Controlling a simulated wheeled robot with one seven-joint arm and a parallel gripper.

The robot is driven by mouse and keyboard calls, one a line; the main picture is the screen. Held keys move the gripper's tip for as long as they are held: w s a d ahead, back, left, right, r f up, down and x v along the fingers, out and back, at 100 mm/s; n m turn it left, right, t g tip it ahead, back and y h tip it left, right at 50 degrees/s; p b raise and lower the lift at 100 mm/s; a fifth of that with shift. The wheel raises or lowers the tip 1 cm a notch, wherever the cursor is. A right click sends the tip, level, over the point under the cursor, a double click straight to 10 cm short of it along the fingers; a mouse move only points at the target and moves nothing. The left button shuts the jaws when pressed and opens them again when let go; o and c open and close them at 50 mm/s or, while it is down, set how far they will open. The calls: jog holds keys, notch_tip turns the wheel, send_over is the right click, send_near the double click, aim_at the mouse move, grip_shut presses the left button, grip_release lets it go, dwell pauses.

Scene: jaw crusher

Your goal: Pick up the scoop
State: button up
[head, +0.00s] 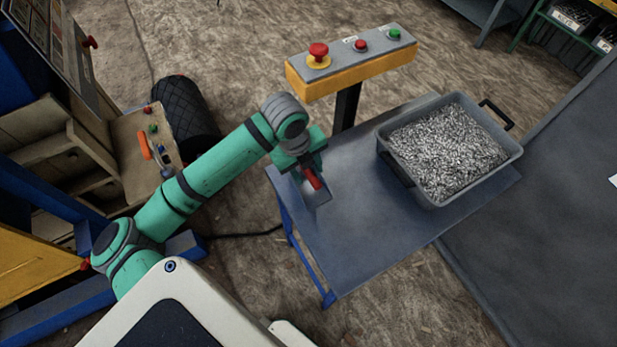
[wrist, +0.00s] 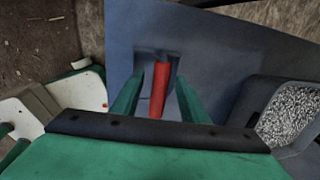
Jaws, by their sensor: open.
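The scoop has a red handle (head: 313,179) and a grey metal pan (head: 319,196). It is at the left end of the blue-grey table, below my gripper (head: 307,173). In the wrist view the red handle (wrist: 160,90) lies between the two green fingers of my gripper (wrist: 161,76). The fingers are open, one on each side of the handle, with visible gaps. I cannot tell how far the fingertips reach down beside it. Part of the scoop is hidden by my gripper in the head view.
A grey bin (head: 436,204) of metal pieces stands on the table (head: 375,240) to the right. A yellow button box (head: 352,68) on a dark post rises behind the table. The table's front middle is clear. A control desk (head: 146,150) is at left.

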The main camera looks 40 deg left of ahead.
jog(key=shift+f, duration=0.35)
jog(key=shift+c, duration=0.2)
grip_shut()
jog(key=shift+r, duration=0.1)
